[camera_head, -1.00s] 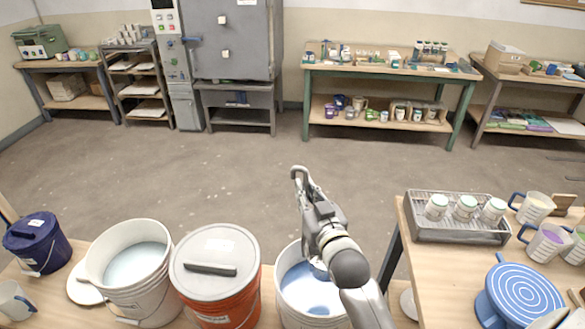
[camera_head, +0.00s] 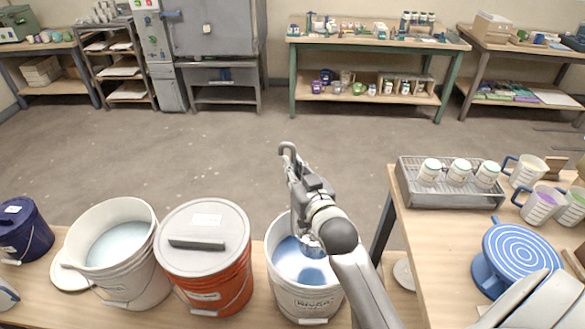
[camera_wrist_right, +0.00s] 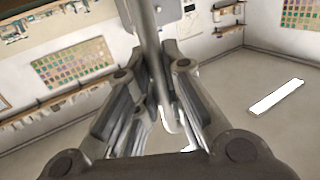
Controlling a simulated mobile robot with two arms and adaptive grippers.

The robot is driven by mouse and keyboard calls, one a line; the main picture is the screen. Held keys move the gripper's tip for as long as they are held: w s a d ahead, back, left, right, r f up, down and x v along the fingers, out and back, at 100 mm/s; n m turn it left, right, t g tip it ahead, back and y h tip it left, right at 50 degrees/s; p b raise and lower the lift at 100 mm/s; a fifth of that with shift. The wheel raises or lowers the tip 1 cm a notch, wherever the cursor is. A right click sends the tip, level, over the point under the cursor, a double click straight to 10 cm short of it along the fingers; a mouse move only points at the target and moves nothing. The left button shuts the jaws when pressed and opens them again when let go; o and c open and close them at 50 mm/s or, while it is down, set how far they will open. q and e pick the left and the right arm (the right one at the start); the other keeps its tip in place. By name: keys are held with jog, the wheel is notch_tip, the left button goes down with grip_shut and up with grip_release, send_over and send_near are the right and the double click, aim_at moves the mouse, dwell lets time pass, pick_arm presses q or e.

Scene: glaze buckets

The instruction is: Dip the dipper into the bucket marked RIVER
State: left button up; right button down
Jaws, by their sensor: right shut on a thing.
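The white bucket (camera_head: 306,297) with blue liquid (camera_head: 290,262) stands at the front edge of the wooden bench in the head view. Its front label is small and blurred but looks like RIVER. My right gripper (camera_head: 299,174) is above the bucket's far side, shut on the dipper. The dipper's hooked handle end (camera_head: 287,149) sticks up past the fingers. Its metal cup (camera_head: 313,250) shows partly behind my arm, within the bucket's outline; I cannot tell how deep it is. In the right wrist view the handle (camera_wrist_right: 149,45) runs between the fingers. My left gripper is not in view.
An orange lidded bucket (camera_head: 219,293) stands close on the left, then an open white bucket (camera_head: 143,284) and a dark blue one (camera_head: 20,232). On the right, a table holds a wire rack (camera_head: 440,200) with jars, mugs and a blue striped turntable (camera_head: 520,248). Floor beyond is clear.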

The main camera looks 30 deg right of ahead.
jog(key=shift+w+d+f, duration=0.15)
jog(key=shift+w+f, duration=0.05)
jog(key=shift+f, duration=0.35)
pick_arm(q)
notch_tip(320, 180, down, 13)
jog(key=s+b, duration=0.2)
jog(key=b, duration=1)
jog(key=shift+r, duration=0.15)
pick_arm(e)
notch_tip(320, 180, down, 19)
jog(key=w+d+g, duration=0.1)
jog(key=w+d, duration=0.1)
jog(key=shift+w+f+m, duration=0.2)
jog(key=shift+m, duration=0.2)
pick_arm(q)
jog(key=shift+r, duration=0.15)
pick_arm(e)
jog(key=shift+r, duration=0.25)
dwell(1.4)
